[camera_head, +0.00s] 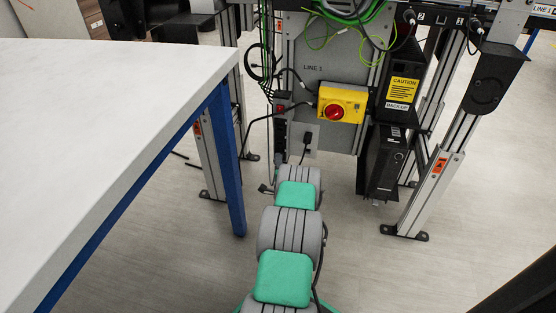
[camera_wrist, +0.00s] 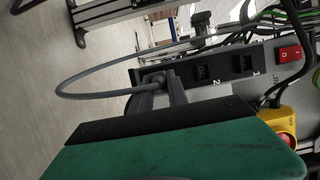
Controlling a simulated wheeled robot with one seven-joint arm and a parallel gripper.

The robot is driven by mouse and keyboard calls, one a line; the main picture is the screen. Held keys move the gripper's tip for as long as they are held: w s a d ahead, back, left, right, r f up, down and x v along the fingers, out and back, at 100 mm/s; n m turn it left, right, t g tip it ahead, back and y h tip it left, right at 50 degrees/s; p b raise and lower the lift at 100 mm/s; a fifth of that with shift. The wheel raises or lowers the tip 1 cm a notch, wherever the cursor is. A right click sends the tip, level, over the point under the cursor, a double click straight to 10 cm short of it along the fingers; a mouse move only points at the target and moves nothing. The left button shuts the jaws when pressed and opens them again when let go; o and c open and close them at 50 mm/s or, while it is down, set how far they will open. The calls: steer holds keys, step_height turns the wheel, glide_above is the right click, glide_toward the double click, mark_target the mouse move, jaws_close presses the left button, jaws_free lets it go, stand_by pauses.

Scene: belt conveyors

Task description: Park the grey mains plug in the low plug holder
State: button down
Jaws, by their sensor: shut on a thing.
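The grey mains plug (camera_wrist: 157,82) is between the fingers of my gripper (camera_wrist: 160,98), at the lower end of a black socket strip in the wrist view. Its grey cable loops out to the left and back. I cannot tell whether the plug is seated in the strip or just in front of it. The strip (camera_wrist: 225,68) shows outlets marked 1 and 2 and a red switch (camera_wrist: 290,53). I cannot make out the low plug holder for certain.
A yellow box with a red rotary switch (camera_head: 338,105) sits right of the strip (camera_head: 280,128). A black plug (camera_head: 306,138) sits on a grey plate below it. A white table (camera_head: 110,110) with blue legs stands left. Frame posts (camera_head: 425,175) stand right; open floor lies between.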

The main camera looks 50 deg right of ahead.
steer(key=shift+a, duration=0.1)
stand_by(0.5)
steer(key=shift+s+a+p, duration=0.2)
steer(key=shift+s+a, duration=0.15)
steer(key=shift+a, duration=0.4)
steer(key=shift+s+a+p, duration=0.2)
steer(key=shift+s+a, duration=0.1)
steer(key=shift+a, duration=0.45)
steer(key=shift+s+a+p, duration=0.2)
steer(key=shift+s+a, duration=0.15)
steer(key=shift+a, duration=0.4)
